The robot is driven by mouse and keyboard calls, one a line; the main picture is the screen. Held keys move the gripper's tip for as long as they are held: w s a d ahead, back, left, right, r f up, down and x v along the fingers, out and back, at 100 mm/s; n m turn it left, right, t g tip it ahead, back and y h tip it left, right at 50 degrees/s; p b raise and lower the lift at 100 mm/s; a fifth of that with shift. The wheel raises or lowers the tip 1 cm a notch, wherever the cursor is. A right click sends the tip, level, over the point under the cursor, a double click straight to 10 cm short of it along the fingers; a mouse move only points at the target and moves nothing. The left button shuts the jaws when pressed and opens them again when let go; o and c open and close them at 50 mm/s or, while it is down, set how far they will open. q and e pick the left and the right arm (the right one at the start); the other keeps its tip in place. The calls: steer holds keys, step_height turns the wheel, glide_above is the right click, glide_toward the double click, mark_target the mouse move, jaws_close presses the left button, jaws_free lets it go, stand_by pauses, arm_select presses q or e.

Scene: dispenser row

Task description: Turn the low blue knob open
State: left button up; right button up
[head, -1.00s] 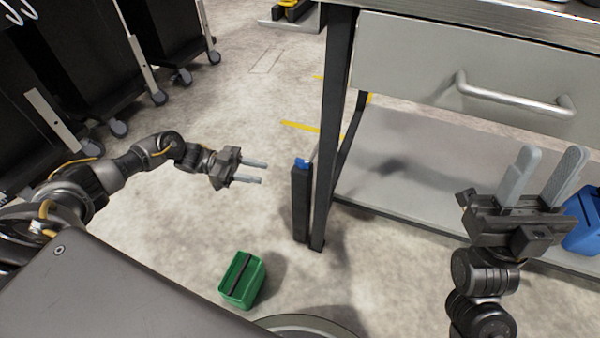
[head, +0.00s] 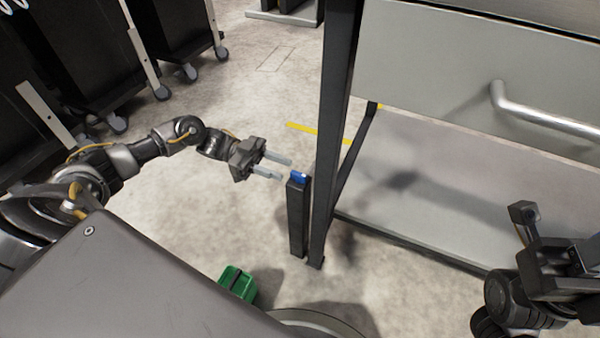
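The low blue knob (head: 299,177) sits on top of a short black post (head: 297,218) beside the table leg. My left gripper (head: 279,168) is open, its two grey fingers apart and pointing right at the knob. The fingertips are close to the knob's left side; I cannot tell whether they touch it, but a small gap seems to show. Nothing is between the fingers. My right gripper (head: 563,240) is at the right edge, partly cut off, and its fingers are out of sight.
The dark table leg (head: 333,130) stands just right of the post. A drawer with a metal handle (head: 545,118) and a lower shelf (head: 430,190) lie to the right. A green bin (head: 238,283) is on the floor below. Black wheeled carts (head: 75,55) stand at upper left.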

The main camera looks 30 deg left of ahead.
mark_target(299, 173)
arm_select(q)
steer(key=d, duration=0.6)
steer(key=shift+w+b, duration=0.25)
steer(key=shift+b, duration=0.15)
jaws_close()
